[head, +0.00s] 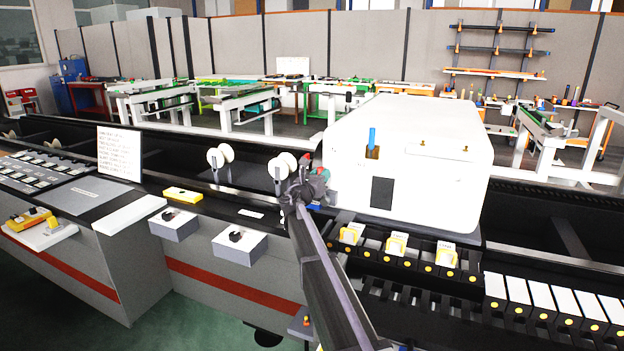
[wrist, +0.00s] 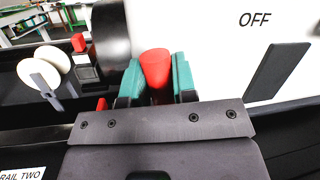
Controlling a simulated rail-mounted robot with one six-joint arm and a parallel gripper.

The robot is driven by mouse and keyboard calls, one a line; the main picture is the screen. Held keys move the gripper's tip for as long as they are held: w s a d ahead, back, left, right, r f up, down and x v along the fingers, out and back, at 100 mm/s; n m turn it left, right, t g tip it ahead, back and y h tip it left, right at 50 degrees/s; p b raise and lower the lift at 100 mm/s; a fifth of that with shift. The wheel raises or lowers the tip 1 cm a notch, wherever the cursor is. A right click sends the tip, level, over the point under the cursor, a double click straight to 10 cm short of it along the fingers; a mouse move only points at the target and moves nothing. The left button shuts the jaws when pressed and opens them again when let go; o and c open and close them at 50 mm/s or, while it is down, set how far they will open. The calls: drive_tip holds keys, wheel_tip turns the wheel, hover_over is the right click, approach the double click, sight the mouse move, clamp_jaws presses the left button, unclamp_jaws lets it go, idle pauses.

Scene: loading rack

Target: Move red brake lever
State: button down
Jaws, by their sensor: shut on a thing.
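The red brake lever (wrist: 155,65) shows its rounded red top between the teal fingers of my gripper (wrist: 158,80) in the wrist view. The fingers press on it from both sides, and its lower part is hidden behind the gripper's dark plate. In the head view my gripper (head: 314,178) is at the left end of the white machine housing, and my arm hides most of the lever there.
The white housing (head: 410,155), marked OFF in the wrist view, stands close on the right. White rollers (wrist: 38,68) and a black post with a red top (wrist: 84,60) stand to the left. Control boxes (head: 240,243) line the front ledge.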

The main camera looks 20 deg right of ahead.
drive_tip(key=shift+w+a+n, duration=0.1)
drive_tip(key=shift+a+n, duration=0.05)
drive_tip(key=shift+n, duration=0.15)
drive_tip(key=c, duration=0.9)
unclamp_jaws()
drive_tip(key=b+v, duration=0.2)
drive_tip(key=v, duration=0.9)
drive_tip(key=shift+f, duration=0.1)
